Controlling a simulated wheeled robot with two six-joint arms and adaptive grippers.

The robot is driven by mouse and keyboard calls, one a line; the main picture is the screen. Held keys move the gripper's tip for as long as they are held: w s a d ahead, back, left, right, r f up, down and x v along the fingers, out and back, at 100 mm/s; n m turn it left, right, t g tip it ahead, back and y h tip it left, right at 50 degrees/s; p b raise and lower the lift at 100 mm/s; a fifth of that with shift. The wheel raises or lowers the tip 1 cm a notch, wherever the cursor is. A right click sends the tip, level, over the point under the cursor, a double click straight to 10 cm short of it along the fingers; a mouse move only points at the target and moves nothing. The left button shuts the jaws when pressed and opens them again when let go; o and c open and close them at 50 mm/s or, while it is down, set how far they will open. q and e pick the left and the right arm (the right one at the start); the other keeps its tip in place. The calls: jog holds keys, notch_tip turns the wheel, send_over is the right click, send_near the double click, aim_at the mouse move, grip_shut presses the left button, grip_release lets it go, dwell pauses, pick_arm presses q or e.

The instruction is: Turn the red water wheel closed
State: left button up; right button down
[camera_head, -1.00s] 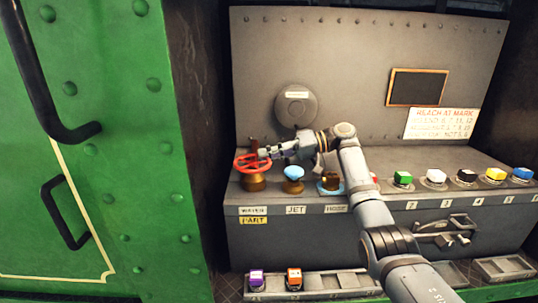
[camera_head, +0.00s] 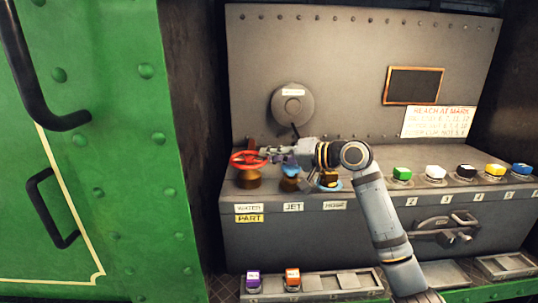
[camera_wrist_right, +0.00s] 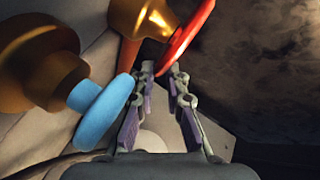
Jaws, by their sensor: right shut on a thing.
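The red water wheel (camera_head: 249,159) sits on a brass base at the left end of the console, above the WATER label (camera_head: 249,208). My right gripper (camera_head: 264,153) reaches in from the right and is shut on the right side of the wheel's rim. In the right wrist view the red rim (camera_wrist_right: 190,42) runs down to between the fingertips (camera_wrist_right: 161,70). The gripper partly hides the blue-topped JET knob (camera_head: 290,172), which shows beside the left finger in the right wrist view (camera_wrist_right: 102,112). My left gripper is not in view.
The HOSE fitting (camera_head: 328,181) stands under my right wrist. Several coloured buttons line the console to the right, including a green one (camera_head: 401,174). A green panel with black handles (camera_head: 100,150) stands at the left. Purple (camera_head: 253,279) and orange (camera_head: 292,278) blocks sit in a low tray.

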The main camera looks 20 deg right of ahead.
jog(key=m+t+h+p, duration=0.1)
jog(key=p, duration=0.1)
jog(key=s+m+t+h+p, duration=0.1)
jog(key=m+h+p, duration=0.1)
jog(key=s+a+m+t+h+p, duration=0.1)
jog(key=h+p, duration=0.1)
jog(key=shift+s+m, duration=0.25)
jog(key=shift+m, duration=0.15)
jog(key=shift+s+a+f+m+t+h+p, duration=0.15)
jog(key=shift+m+h+p, duration=0.25)
jog(key=shift+h, duration=0.2)
jog(key=shift+s+a+r+m+t+h+p, duration=0.15)
jog(key=shift+m+h+p, duration=0.25)
jog(key=shift+h, duration=0.2)
jog(key=shift+f, duration=0.15)
jog(key=shift+f+h, duration=0.1)
jog(key=shift+h, duration=0.2)
jog(key=c, duration=1.5)
grip_release()
jog(key=shift+d, duration=0.1)
jog(key=shift+c, duration=0.2)
jog(key=shift+o, duration=0.8)
jog(key=v, duration=0.7)
jog(key=shift+s, duration=0.3)
